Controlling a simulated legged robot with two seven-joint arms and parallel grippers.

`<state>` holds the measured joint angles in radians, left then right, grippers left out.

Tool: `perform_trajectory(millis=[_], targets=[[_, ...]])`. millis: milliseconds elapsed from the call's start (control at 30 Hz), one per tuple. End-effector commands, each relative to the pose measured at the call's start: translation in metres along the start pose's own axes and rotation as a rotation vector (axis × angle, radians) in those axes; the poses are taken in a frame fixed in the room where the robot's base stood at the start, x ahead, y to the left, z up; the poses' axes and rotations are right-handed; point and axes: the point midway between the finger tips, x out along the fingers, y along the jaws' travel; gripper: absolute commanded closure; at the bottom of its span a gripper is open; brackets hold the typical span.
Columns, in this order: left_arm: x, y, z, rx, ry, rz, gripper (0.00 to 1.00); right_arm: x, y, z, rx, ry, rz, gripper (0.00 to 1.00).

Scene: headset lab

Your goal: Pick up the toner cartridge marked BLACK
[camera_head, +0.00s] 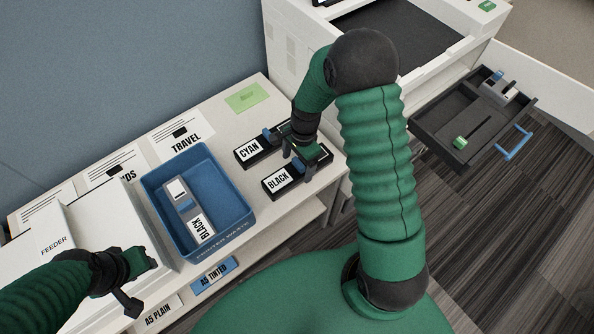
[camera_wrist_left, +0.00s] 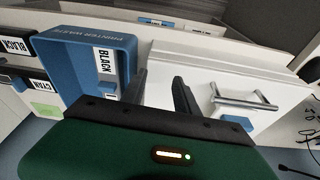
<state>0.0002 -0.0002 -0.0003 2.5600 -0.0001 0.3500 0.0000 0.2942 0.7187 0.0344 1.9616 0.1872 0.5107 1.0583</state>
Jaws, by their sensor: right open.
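A dark toner cartridge with a white BLACK label (camera_head: 279,181) lies on the white counter, beside a similar one labelled CYAN (camera_head: 249,150). My right gripper (camera_head: 304,170) is open over the BLACK cartridge's blue part; whether its fingers touch it I cannot tell. Another piece labelled BLACK (camera_head: 201,227), grey and white, lies inside the blue printer waste bin (camera_head: 234,227). My left gripper (camera_head: 139,287) is low at the left by the feeder. In the left wrist view its two fingers (camera_wrist_left: 162,92) are apart with nothing between them.
The white feeder (camera_head: 95,226) stands left of the bin. Paper signs and a green note (camera_head: 246,97) lie along the back of the counter. A white printer (camera_head: 440,75) stands behind my right arm. An open dark drawer (camera_head: 425,128) extends at right, with items in it.

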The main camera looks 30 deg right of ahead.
Motion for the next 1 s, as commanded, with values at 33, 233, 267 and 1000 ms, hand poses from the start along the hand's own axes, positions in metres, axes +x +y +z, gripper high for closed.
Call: perform_trajectory(millis=[33,233,267,1000], targets=[[0.0006,0.0001,0.0002,0.0,0.0,0.0,0.64,0.006,-0.0001,-0.0003,0.001,0.0,0.001,0.14],[0.0005,0.0002,0.0001,0.001,0.0,0.0,0.64,0.0084,-0.0007,-0.0003,0.001,0.001,-0.002,0.14],[0.0005,0.0002,0.0001,0.001,0.0,0.0,0.64,0.0083,-0.0005,-0.0003,0.001,0.001,-0.002,0.14],[0.0005,0.0002,0.0001,0.001,0.0,0.0,0.64,0.0079,-0.0006,-0.0001,0.001,0.001,-0.002,1.0]])
